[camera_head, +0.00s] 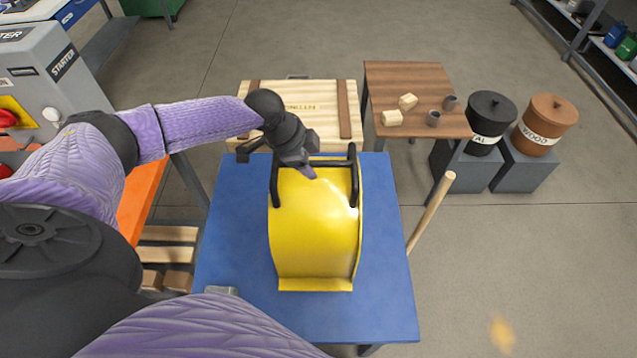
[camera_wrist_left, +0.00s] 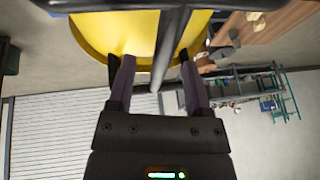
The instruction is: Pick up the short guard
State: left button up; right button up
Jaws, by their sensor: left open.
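A yellow curved guard (camera_head: 315,230) with black handle bars lies on the blue table (camera_head: 385,300). One black bar (camera_head: 354,180) runs along its right side, another along its left, and a crossbar is at its far end. My left gripper (camera_head: 307,172) is over the far end of the guard, between the side bars. In the left wrist view, its fingers (camera_wrist_left: 155,85) are apart, and a black bar (camera_wrist_left: 168,45) shows between them with the yellow guard (camera_wrist_left: 120,35) beyond. I cannot tell whether the fingers touch the bar. My right gripper is not in view.
A wooden crate (camera_head: 325,95) stands behind the blue table. A brown table (camera_head: 425,75) with small blocks and cylinders is at the back right, beside a black bin (camera_head: 488,122) and a brown bin (camera_head: 545,125). A wooden handle (camera_head: 430,212) leans by the table's right edge.

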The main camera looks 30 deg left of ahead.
aim_at(315, 205)
pick_arm(q)
jog(key=shift+b+x, duration=0.3)
jog(key=shift+x, duration=1.65)
jog(key=shift+d+f, duration=0.1)
jog(key=shift+d, duration=0.05)
grip_shut()
